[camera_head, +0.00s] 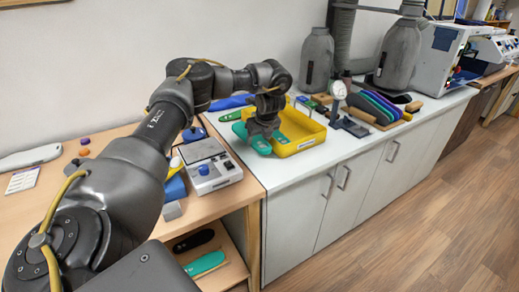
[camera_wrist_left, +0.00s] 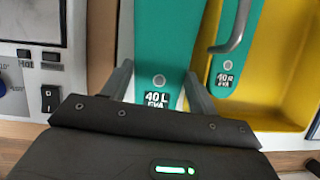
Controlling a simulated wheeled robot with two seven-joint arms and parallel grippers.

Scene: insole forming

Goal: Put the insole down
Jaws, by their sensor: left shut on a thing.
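My left gripper (camera_head: 263,130) is shut on a teal insole (camera_head: 258,146), just left of the yellow tray (camera_head: 312,128). In the left wrist view, the fingers (camera_wrist_left: 160,90) hold this insole (camera_wrist_left: 160,35) between them, and its label reads "40 L EVA". A second teal insole (camera_wrist_left: 228,30), labelled "40 R EVA", lies in the yellow tray (camera_wrist_left: 275,80) on the right. That insole also shows in the head view (camera_head: 280,138). I cannot tell whether the held insole touches anything below. My right gripper is not in view.
A grey control box with a blue knob (camera_head: 209,168) stands close on the left, on the wooden table (camera_head: 130,150). A clamp stand with a round gauge (camera_head: 339,91) and a rack of coloured insoles (camera_head: 375,107) stand right of the tray. The white counter's front strip (camera_head: 300,165) is clear.

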